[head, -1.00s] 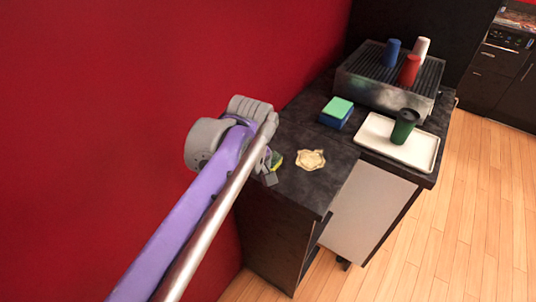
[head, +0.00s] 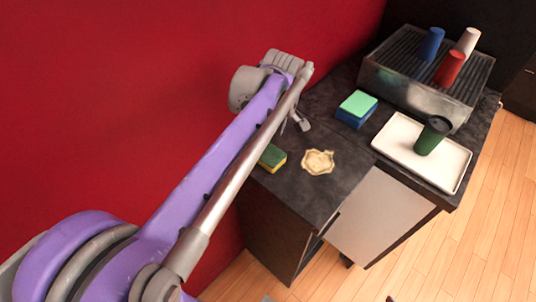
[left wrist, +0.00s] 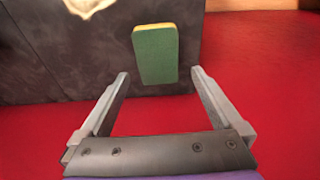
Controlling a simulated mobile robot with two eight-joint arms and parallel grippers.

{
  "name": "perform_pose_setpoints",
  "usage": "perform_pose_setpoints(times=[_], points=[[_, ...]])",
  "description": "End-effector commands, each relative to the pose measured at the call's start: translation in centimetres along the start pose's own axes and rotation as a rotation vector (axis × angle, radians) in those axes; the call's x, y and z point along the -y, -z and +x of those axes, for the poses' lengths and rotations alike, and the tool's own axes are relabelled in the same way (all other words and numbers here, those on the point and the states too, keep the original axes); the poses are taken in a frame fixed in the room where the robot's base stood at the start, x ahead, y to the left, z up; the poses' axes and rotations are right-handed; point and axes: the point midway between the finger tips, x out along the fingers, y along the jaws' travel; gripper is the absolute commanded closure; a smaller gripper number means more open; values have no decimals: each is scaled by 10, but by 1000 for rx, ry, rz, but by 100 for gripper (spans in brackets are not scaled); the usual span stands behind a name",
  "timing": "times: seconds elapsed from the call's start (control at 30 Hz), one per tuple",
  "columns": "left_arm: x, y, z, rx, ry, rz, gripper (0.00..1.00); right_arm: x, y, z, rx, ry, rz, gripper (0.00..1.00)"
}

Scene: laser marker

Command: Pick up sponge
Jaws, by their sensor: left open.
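A sponge (head: 272,157), green on top with a yellow side, lies on the dark counter near its left edge, partly hidden by my left arm in the head view. In the left wrist view the sponge (left wrist: 156,55) lies ahead of the jaws, between the directions of the two fingers, not touching them. My left gripper (left wrist: 160,73) is open and empty. In the head view my left gripper (head: 299,122) is over the counter beyond the sponge, mostly hidden by its arm.
Farther back are a green and blue block (head: 357,108), a white tray (head: 455,181) with a dark green cup (head: 432,136), and a metal rack (head: 402,85) bearing several cups. A red wall (head: 130,90) borders the counter's left side.

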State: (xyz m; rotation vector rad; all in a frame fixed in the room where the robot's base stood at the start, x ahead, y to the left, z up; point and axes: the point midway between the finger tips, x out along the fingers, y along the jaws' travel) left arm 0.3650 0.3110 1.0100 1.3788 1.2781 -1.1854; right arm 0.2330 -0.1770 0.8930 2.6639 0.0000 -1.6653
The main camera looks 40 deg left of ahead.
Motion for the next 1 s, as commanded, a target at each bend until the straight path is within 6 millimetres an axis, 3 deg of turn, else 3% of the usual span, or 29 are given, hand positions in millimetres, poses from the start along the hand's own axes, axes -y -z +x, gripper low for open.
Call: perform_pose_setpoints(times=[0.4, 0.67, 1.0], points=[[-2, -4, 50, 0, -1, 0, 0, 0, -2, 2, 1, 0, 0, 0], [-2, -4, 53, 0, -1, 1, 0, 0, -1, 2, 1, 0, 0, 0], [-2, -4, 53, 0, -1, 0, 58, 0, -1, 2, 1, 0, 0, 0]])
